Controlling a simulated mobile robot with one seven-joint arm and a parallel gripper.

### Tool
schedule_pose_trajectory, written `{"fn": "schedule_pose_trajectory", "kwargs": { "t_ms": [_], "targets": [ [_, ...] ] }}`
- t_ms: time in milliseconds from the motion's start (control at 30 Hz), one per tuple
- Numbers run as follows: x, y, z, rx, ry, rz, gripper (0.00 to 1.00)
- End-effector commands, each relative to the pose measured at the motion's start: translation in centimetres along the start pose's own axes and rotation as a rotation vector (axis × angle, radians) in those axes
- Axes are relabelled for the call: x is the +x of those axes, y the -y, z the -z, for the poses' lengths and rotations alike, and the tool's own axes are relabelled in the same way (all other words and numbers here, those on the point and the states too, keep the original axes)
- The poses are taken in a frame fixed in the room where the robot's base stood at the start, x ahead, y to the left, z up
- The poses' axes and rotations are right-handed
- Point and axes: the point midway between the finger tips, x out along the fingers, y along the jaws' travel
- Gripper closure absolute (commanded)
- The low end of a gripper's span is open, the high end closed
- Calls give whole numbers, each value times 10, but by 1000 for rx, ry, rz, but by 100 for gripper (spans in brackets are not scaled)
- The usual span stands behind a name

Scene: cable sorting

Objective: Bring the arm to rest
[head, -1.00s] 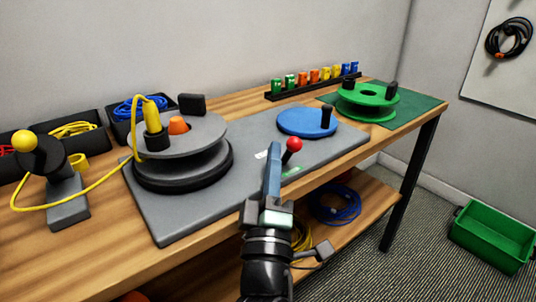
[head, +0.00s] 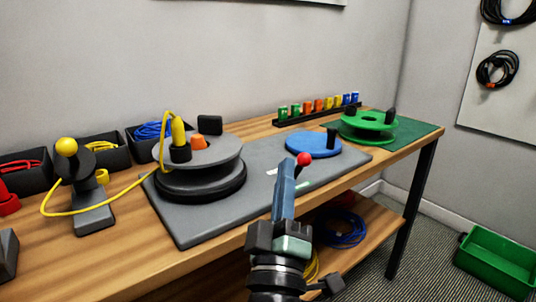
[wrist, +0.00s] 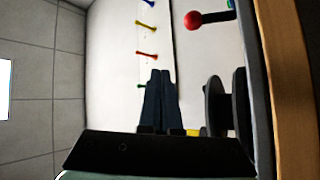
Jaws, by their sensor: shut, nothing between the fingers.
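My gripper (head: 289,166) is in front of the bench's front edge in the head view, pointing up and away. Its two dark blue-grey fingers are together with nothing between them; they also show shut in the wrist view (wrist: 160,75). A red-knobbed lever (head: 304,159) appears just right of the fingertips in the head view; I cannot tell the exact gap. In the wrist view the red knob (wrist: 193,20) is to the upper right, apart from the fingers.
The wooden bench (head: 120,257) carries a grey mat (head: 205,226), a grey reel (head: 215,150) with yellow cable, a blue disc (head: 313,146) and a green reel (head: 369,122). Cable bins (head: 104,154) line the back. A green crate (head: 497,262) is on the floor at right.

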Motion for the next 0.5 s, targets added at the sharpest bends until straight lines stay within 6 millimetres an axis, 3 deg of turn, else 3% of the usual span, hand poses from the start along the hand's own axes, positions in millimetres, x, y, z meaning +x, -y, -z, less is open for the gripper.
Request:
{"fn": "schedule_pose_trajectory", "kwargs": {
  "t_ms": [33, 167, 300, 433, 500],
  "targets": [
    [14, -41, 24, 103, -17, -45, 100],
    [28, -127, 78, 428, -85, -110, 100],
    [23, -212, 144, 770, -215, -118, 100],
    [-1, -284, 210, 1055, -379, -54, 100],
    [18, -299, 221, 1053, -358, -46, 100]
  ]
}}
